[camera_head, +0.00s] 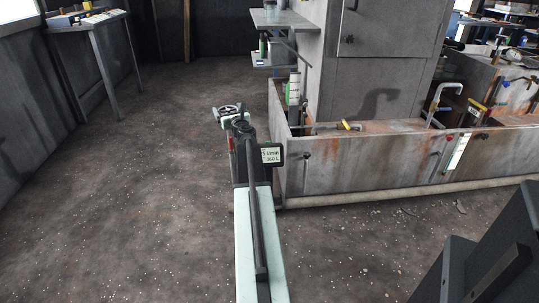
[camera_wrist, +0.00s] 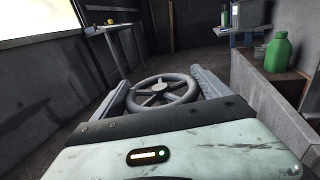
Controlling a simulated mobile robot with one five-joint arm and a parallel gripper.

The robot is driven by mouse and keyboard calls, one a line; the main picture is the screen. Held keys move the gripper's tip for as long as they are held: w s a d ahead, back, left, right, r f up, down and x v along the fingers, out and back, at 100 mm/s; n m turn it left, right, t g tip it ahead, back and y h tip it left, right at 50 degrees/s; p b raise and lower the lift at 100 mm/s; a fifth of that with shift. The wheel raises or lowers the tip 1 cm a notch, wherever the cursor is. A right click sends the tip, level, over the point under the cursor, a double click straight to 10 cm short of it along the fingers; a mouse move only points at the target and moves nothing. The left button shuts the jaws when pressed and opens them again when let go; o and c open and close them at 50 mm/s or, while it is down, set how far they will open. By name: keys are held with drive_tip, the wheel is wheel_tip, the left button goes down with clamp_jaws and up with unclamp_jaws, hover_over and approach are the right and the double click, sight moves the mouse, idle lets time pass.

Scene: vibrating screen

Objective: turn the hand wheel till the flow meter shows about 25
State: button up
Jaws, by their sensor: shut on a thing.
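The hand wheel (camera_wrist: 160,87) is a grey spoked wheel between the two fingers of my gripper (camera_wrist: 161,80) in the wrist view. The fingers are shut on its rim from both sides. In the head view the wheel (camera_head: 228,110) shows small beyond the end of my arm, with my gripper (camera_head: 230,114) at it. The flow meter (camera_head: 271,155) is a dark-framed display just right of my arm. Its upper line ends in "5 l/min" and its lower line seems to read 360 L. The left edge of the upper line is cut off, so a leading digit may be hidden.
A grey walled trough (camera_head: 350,165) with rust stains and a pipe along its foot stands on the right. A green bottle (camera_wrist: 278,52) stands on a ledge right of my gripper. A table (camera_head: 85,22) stands at the far left. The floor on the left is open.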

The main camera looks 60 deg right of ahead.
drive_tip(key=o, duration=0.9)
wheel_tip(320, 180, up, 6)
drive_tip(key=p, duration=0.6)
drive_tip(key=shift+r, duration=0.1)
drive_tip(key=shift+o, duration=0.6)
